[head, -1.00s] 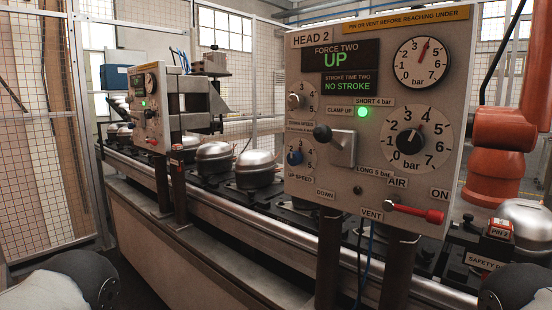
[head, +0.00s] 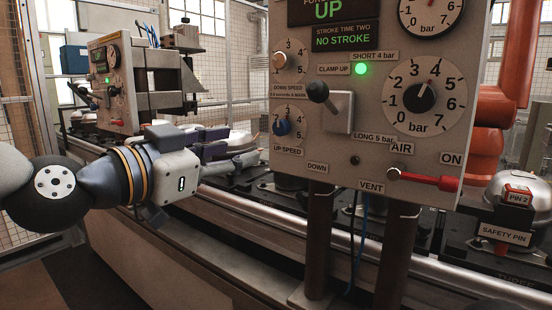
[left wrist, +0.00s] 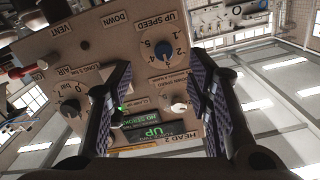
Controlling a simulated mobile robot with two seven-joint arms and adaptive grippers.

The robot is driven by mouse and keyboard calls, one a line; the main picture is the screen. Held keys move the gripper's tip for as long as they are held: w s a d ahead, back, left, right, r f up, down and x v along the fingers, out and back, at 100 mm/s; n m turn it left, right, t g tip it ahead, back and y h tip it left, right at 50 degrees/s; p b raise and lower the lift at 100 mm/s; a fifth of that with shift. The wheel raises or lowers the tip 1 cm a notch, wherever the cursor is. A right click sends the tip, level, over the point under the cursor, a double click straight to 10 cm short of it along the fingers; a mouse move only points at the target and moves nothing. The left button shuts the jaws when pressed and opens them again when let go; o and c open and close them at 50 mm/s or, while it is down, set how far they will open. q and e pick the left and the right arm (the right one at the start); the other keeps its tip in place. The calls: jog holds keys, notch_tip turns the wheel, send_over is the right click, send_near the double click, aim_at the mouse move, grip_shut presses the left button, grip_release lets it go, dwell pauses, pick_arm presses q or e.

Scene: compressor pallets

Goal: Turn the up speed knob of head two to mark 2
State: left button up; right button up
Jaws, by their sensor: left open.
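The head two panel (head: 330,165) faces me on posts. Its blue up speed knob (head: 283,126) sits low on the left side, above the UP SPEED label, on a dial with numbers around it. I cannot make out which mark it points to. My left gripper (head: 238,150) is open and empty, just left of the panel, its fingers towards the knob but apart from it. In the left wrist view the blue knob (left wrist: 165,49) shows in the gap between the two open fingers (left wrist: 165,85), farther off. My right gripper is not in view.
The pale down speed knob (head: 279,60) is above the blue one. The black-handled clamp lever (head: 319,92) juts out to its right. A red-handled air valve (head: 430,181) is low on the panel. Another panel (head: 112,90) stands behind my left arm, along the conveyor rail (head: 260,222).

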aim_at(278, 128)
pick_arm(q)
jog(key=x, duration=0.4)
jog(key=r+x, duration=0.1)
jog(key=x, duration=0.3)
jog(key=r+b+x, duration=0.1)
jog(key=x, duration=0.3)
jog(key=shift+a, duration=0.1)
grip_shut()
